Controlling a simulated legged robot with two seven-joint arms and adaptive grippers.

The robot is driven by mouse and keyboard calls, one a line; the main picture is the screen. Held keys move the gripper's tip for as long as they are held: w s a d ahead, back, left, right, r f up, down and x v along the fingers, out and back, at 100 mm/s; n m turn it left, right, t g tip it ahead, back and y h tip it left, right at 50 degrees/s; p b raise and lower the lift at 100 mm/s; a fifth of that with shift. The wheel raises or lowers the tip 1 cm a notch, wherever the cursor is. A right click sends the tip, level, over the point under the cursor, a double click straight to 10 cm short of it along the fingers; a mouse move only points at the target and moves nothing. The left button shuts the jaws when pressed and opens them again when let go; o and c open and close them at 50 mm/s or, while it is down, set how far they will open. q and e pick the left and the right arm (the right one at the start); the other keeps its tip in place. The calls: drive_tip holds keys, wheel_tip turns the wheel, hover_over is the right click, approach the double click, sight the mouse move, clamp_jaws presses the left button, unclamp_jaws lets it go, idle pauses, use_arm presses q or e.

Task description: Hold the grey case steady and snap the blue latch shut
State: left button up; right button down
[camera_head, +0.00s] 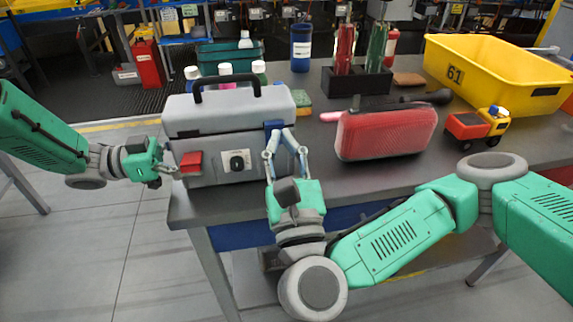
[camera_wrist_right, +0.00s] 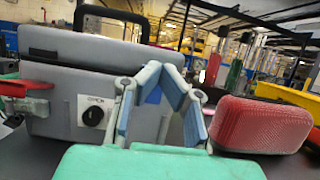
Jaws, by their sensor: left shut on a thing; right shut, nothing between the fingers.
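The grey case (camera_head: 225,143) stands upright on the table, its lid down on the body as far as I can see. It also shows in the right wrist view (camera_wrist_right: 65,110). The blue latch (camera_head: 274,125) is at the front right of the case, partly hidden by my right gripper's fingers; in the right wrist view it shows behind them (camera_wrist_right: 153,96).
A red case (camera_head: 385,132) lies right of the grey case, near my right forearm. A toy truck (camera_head: 478,126) and a yellow bin (camera_head: 500,72) are farther right. Bottles (camera_head: 226,75) stand behind the grey case. The table's front edge runs below it.

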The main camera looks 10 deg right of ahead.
drive_tip(key=v, duration=1.1)
drive_tip(key=shift+s+f, duration=0.15)
drive_tip(key=shift+f, duration=0.05)
use_arm(q)
drive_tip(key=o, duration=1.7)
drive_tip(key=shift+o, duration=0.2)
